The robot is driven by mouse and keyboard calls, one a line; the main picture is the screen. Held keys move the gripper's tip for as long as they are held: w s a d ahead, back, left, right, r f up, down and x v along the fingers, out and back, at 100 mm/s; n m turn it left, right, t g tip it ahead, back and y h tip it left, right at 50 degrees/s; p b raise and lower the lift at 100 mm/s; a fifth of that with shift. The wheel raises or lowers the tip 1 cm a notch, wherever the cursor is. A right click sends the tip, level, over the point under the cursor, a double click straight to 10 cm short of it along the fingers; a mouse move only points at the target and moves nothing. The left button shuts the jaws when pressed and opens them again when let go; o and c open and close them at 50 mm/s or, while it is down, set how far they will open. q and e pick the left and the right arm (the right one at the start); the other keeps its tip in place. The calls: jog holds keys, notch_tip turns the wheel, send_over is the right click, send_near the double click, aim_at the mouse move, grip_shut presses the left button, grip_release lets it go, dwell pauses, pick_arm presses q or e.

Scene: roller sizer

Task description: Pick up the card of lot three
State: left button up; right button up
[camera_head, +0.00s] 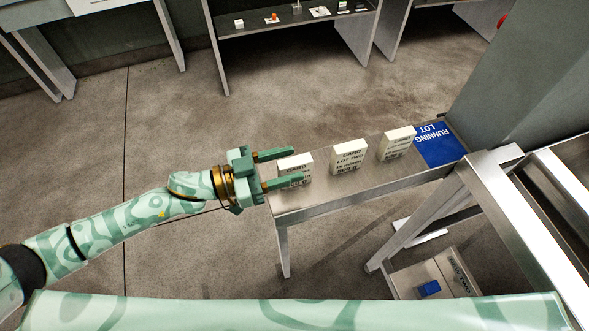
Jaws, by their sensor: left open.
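Three small white cards, like upright blocks, stand in a row on a narrow metal shelf (325,193). The middle card (349,157) reads lot two. The left card (294,164) has its lot line partly covered by a finger, so I cannot read its number. The right card (397,144) has lettering too small to read surely. My left gripper (297,166) is open at the left card, one finger on its far side and one across its near face. I cannot tell whether they touch it. My right gripper is out of view.
A blue "running lot" panel (440,145) lies at the shelf's right end. Metal frame legs (500,210) stand at the right. A box with a blue block (429,288) sits below. Shelving with small items (290,22) is at the back. Floor left of the shelf is clear.

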aim_at(311, 159)
pick_arm(q)
jog(key=x, duration=0.4)
jog(key=shift+w+f, duration=0.15)
jog(key=shift+f, duration=0.2)
grip_shut()
jog(key=shift+r, duration=0.1)
